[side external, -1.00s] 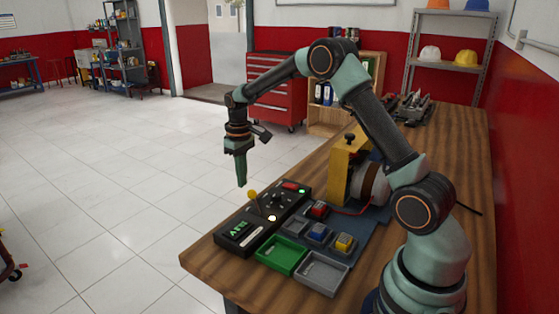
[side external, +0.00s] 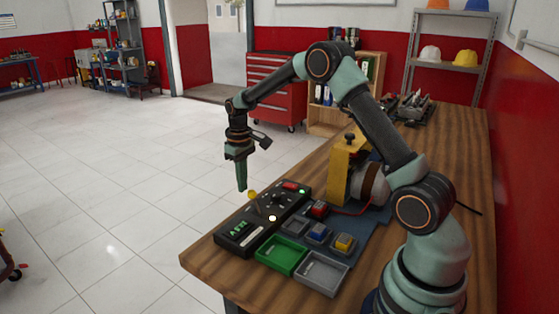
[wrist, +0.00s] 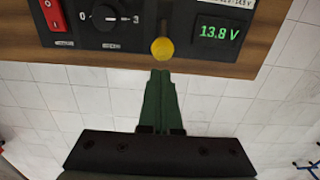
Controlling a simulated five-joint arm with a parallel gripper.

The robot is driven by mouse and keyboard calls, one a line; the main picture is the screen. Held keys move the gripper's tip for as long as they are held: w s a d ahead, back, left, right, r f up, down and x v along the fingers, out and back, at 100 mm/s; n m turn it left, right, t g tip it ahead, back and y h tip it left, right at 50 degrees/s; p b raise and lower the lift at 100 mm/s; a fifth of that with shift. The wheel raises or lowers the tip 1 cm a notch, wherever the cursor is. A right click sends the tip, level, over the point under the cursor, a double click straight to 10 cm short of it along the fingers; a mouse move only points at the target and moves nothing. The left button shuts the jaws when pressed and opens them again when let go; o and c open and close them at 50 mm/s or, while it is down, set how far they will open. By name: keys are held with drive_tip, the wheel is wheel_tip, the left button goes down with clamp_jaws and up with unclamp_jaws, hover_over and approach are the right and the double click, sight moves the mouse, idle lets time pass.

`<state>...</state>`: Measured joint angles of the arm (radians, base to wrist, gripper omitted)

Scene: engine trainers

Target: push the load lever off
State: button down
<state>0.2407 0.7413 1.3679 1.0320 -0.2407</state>
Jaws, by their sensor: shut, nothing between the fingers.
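The load lever is a thin stalk with a yellow ball knob (side external: 252,195) on the black control panel (side external: 235,236). The knob also shows in the wrist view (wrist: 162,49), at the panel's near edge between the dial and the green display. My gripper (side external: 242,188) points down with its green fingers shut and empty. Its tips are just above and to the left of the knob in the side view. In the wrist view the fingertips (wrist: 161,73) lie just below the knob, with a small gap in the picture. The lever's base is hard to make out.
The panel has a red switch (wrist: 48,15), a black dial (wrist: 110,15) and a display reading 13.8 V (wrist: 220,32). A green tray (side external: 281,254), a grey tray (side external: 322,273) and several small coloured blocks are beside it. Open floor lies beyond the table edge.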

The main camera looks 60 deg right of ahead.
sight(253, 191)
drive_tip(key=shift+f, duration=1.2)
drive_tip(key=shift+s, duration=0.1)
drive_tip(key=shift+s, duration=2.3)
drive_tip(key=shift+w, duration=0.1)
drive_tip(key=shift+w, duration=0.5)
drive_tip(key=shift+r, duration=3.55)
drive_tip(key=shift+r, duration=0.1)
